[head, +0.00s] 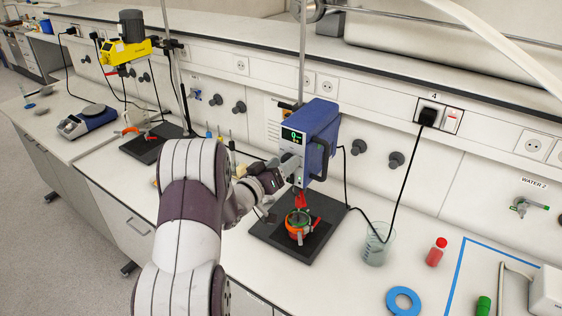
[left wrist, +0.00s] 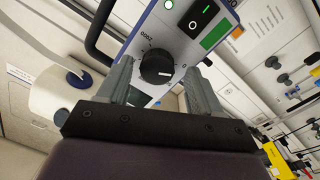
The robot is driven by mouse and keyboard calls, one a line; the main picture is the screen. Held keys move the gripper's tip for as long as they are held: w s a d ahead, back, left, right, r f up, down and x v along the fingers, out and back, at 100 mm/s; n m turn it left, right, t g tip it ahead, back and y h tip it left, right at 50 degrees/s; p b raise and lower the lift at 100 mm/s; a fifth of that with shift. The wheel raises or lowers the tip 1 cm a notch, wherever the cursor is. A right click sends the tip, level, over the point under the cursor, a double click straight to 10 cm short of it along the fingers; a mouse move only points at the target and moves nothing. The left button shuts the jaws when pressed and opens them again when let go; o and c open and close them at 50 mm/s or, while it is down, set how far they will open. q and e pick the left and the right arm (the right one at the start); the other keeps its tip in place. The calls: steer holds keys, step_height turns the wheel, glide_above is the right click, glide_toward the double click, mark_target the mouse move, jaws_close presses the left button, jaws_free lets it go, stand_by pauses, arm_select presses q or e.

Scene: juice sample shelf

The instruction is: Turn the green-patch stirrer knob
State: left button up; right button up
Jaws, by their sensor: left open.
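The blue-and-white stirrer (head: 318,140) hangs on a stand over a black base plate. Its white front, in the left wrist view (left wrist: 185,45), carries a green patch (left wrist: 216,32), a black switch (left wrist: 200,15) and a black round knob (left wrist: 157,66) with a white mark. My left gripper (head: 284,172) is at the stirrer's front. Its fingers (left wrist: 160,72) are open, one on each side of the knob in the left wrist view, with gaps showing; how deep they reach is unclear. In the head view my gripper hides the knob. My right gripper is out of view.
Below the stirrer, an orange-and-green vessel clamp (head: 299,224) sits over the black base plate (head: 325,222). A yellow stirrer (head: 122,50) is at far left.

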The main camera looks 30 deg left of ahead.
arm_select(q)
steer(key=shift+d+r, duration=0.1)
steer(key=shift+d, duration=0.1)
steer(key=c, duration=1.1)
steer(key=shift+o, duration=0.2)
steer(key=shift+d+m+y+b, duration=0.15)
steer(key=shift+m+y+b, duration=0.15)
steer(key=shift+m+b, duration=9.25)
steer(key=shift+n+b, duration=0.75)
steer(key=shift+b, duration=0.2)
